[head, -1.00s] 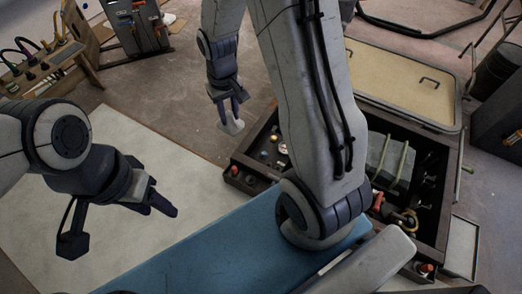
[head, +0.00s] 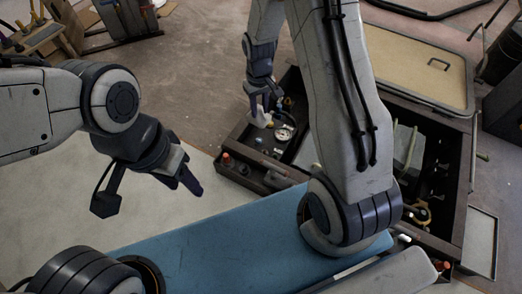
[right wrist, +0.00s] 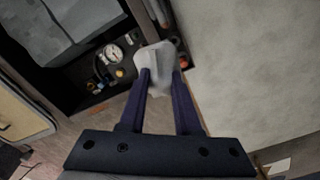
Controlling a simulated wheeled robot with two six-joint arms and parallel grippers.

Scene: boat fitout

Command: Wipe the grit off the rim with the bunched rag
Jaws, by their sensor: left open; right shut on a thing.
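My right gripper (head: 262,104) is shut on a small white bunched rag (head: 261,118). In the right wrist view the rag (right wrist: 157,66) sits between the fingertips (right wrist: 160,80). It overlaps the edge of the dark open box; whether it touches the rim cannot be told. The box's dark rim (head: 466,190) shows at the right in the head view, and part of the box is hidden behind my right arm. No grit can be made out on it. My left gripper (head: 180,176) is open and empty above the pale floor panel, left of the box.
The box holds a round gauge (head: 284,134), small fittings and a grey strapped block (head: 404,146). A tan panel with a handle (head: 420,62) lies behind it. A blue padded surface (head: 225,238) is in front. The pale floor panel (head: 75,205) at left is clear.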

